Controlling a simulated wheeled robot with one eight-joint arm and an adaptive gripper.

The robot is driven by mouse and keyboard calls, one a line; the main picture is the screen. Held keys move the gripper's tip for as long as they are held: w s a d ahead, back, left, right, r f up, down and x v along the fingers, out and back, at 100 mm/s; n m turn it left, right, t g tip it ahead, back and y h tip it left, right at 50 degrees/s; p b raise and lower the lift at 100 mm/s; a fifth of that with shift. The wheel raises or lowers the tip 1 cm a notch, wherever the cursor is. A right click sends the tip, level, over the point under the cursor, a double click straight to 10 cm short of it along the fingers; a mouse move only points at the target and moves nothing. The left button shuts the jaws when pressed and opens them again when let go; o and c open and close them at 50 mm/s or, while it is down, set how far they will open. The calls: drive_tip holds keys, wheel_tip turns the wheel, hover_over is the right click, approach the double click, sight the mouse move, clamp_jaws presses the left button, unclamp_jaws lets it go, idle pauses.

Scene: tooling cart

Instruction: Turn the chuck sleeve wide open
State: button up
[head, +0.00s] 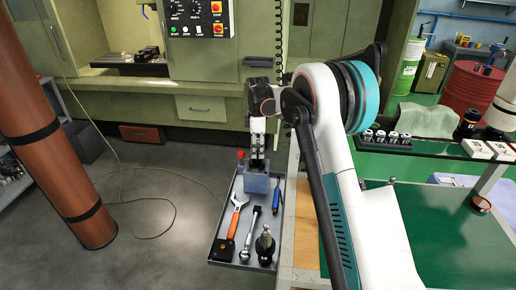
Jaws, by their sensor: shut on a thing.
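My gripper (257,163) points down at the back of the tool tray and is shut at the top of a blue-grey block (257,184). What it grips, seemingly the chuck sleeve, is small and mostly hidden by the fingers, so I cannot tell how far the sleeve is turned. The block stands upright on the tray (219,252). A dark tool holder with a pale tip (265,244) stands upright at the tray's front right, apart from my gripper.
An orange-handled wrench (234,220), a silver wrench (251,229) and a blue screwdriver (277,195) lie in the tray. A red knob (240,155) rises left of my gripper. A green-topped bench (440,230) is at right, a brown column (60,120) at left. Grey floor lies between.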

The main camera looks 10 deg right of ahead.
idle(0.3)
drive_tip(key=o, duration=1.1)
drive_tip(key=shift+c, duration=0.2)
wheel_tip(320, 180, up, 12)
